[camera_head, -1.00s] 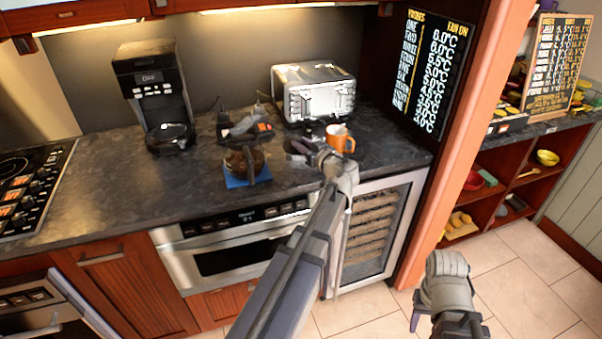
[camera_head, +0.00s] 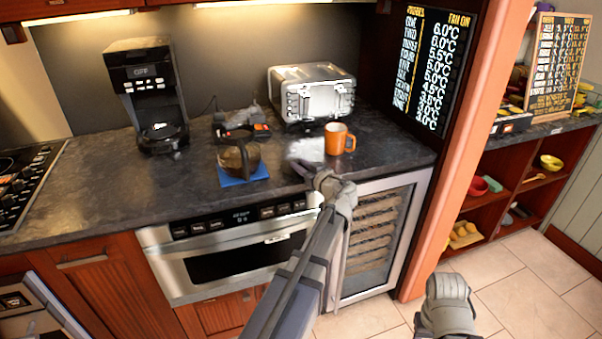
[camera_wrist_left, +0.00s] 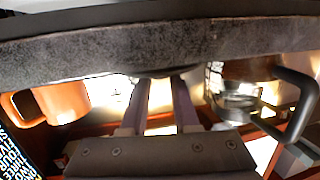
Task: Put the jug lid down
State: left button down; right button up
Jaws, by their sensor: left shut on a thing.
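The jug (camera_head: 228,159) is a glass pot with a dark handle, standing on a blue mat (camera_head: 243,180) on the counter. It also shows in the left wrist view (camera_wrist_left: 236,98), to the right of the fingers. My left gripper (camera_head: 302,167) is low over the counter's front part, right of the jug and in front of the orange mug. It is shut on a dark, rounded thing (camera_wrist_left: 163,73) that looks like the jug lid, mostly hidden at the fingertips. Whether it touches the counter is unclear. My right gripper (camera_head: 420,326) hangs low over the floor, its fingers barely visible.
The orange mug (camera_head: 335,141) stands behind my left gripper. A steel toaster (camera_head: 316,98) is behind it. A coffee maker (camera_head: 148,95) stands at the left and a dark appliance (camera_head: 242,125) behind the jug. The counter (camera_head: 110,190) is clear at its front left.

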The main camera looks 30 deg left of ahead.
pick_arm(q)
jog(key=shift+f, duration=0.15)
jog(key=c, duration=0.7)
grip_release()
jog(key=shift+o, duration=0.2)
jog(key=shift+r+p, duration=0.3)
jog(key=p+v, duration=0.1)
jog(key=v, duration=1.1)
jog(key=shift+f, duration=0.2)
